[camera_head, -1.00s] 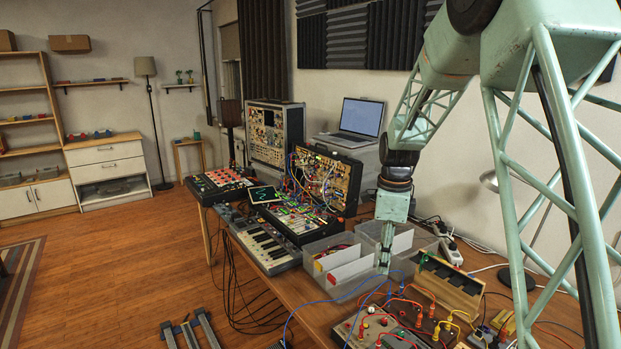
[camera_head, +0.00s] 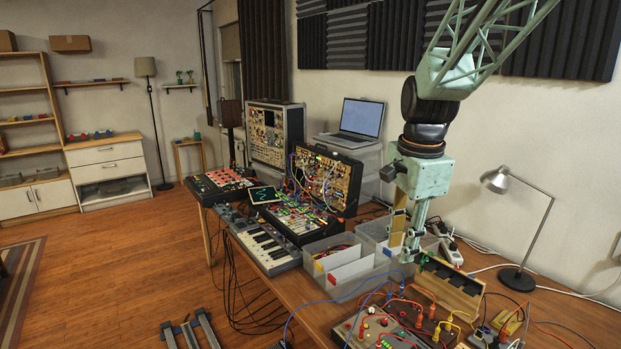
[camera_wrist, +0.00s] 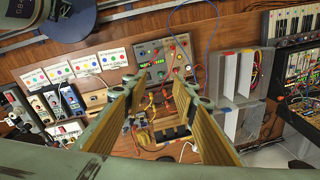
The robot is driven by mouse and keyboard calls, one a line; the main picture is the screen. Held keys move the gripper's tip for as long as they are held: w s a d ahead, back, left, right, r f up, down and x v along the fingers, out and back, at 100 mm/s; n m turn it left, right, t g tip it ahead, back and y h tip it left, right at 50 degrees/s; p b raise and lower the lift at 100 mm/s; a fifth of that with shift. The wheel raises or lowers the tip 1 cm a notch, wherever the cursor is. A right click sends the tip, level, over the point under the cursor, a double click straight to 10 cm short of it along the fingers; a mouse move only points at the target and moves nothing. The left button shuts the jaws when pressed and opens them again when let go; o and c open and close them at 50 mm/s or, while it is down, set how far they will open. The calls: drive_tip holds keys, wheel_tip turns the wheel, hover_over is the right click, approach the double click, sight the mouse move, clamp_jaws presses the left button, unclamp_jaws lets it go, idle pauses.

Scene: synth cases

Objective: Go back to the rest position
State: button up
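My gripper (camera_head: 405,252) hangs pointing down from the pale green arm, above the right part of the wooden bench, just behind the patch-cable boards (camera_head: 397,326). In the wrist view, my gripper (camera_wrist: 160,92) has its two tan-lined fingers spread wide. Nothing is held between them; boards, cables and a wooden-framed box (camera_wrist: 184,100) on the bench show through the gap. The box also shows in the head view (camera_head: 449,291), below and right of the fingers.
Clear bins with dividers (camera_head: 345,270) stand left of my gripper. The synth case (camera_head: 325,180) and laptop (camera_head: 360,118) are further back. A desk lamp (camera_head: 517,278) stands at right. A power strip (camera_head: 451,252) and loose cables lie behind.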

drive_tip(key=s+r+n+t, duration=0.1)
drive_tip(key=s+r+n, duration=0.3)
drive_tip(key=s, duration=0.5)
drive_tip(key=s+r+n, duration=0.3)
drive_tip(key=s+r, duration=0.2)
drive_tip(key=s, duration=0.5)
drive_tip(key=s+f+n+t, duration=0.1)
drive_tip(key=s+n, duration=0.7)
drive_tip(key=s, duration=1.1)
drive_tip(key=shift+t, duration=0.3)
drive_tip(key=shift+w, duration=0.1)
idle(0.9)
